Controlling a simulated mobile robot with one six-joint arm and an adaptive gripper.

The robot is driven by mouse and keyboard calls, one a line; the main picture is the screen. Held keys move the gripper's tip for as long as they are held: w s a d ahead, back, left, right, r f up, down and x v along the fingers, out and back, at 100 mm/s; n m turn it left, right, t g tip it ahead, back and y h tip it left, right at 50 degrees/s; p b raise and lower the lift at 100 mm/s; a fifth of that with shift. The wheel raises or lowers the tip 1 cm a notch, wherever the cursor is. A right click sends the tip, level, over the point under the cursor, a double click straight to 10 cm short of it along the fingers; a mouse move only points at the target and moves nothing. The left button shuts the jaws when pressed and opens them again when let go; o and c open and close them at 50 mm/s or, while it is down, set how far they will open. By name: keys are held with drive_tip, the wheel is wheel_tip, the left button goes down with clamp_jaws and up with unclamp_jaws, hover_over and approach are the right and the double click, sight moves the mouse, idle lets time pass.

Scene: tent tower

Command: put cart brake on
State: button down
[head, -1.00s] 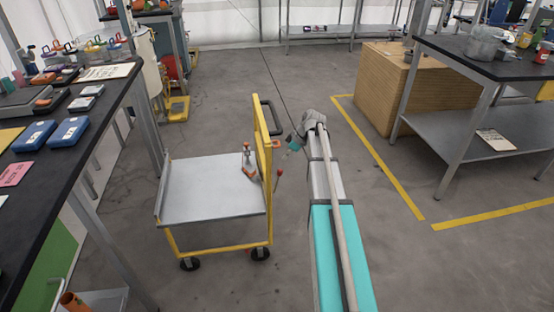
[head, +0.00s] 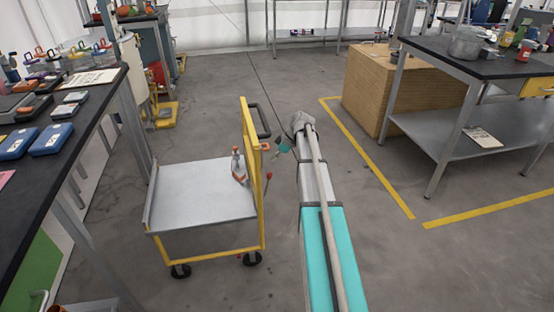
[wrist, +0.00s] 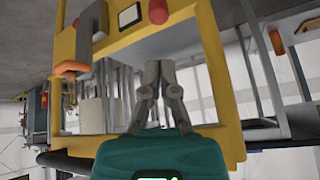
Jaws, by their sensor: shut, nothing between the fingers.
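The cart (head: 200,192) has a grey deck, a yellow frame and black casters. It stands left of my arm, with its upright yellow end and black handle (head: 262,120) on the right. A red-tipped lever (head: 268,176) sticks up beside that end and may be the brake; a red knob on a stem (wrist: 277,42) also shows in the wrist view. My gripper (head: 279,149) is just right of the yellow end. In the wrist view its grey fingers (wrist: 160,66) are shut and empty, in front of the yellow frame (wrist: 200,45). I cannot tell whether they touch it.
An orange-and-grey object (head: 238,168) stands on the deck by the yellow end. A black workbench (head: 95,112) is close on the left. A wooden crate (head: 395,90) and another bench (head: 500,70) stand on the right. The floor inside the yellow line is partly clear.

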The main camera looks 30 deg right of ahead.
drive_tip(key=b+x, duration=0.6)
drive_tip(key=x, duration=0.2)
idle(0.4)
drive_tip(key=shift+f, duration=0.1)
drive_tip(key=shift+a+b, duration=0.2)
drive_tip(key=shift+b, duration=0.25)
drive_tip(key=shift+d+f, duration=0.1)
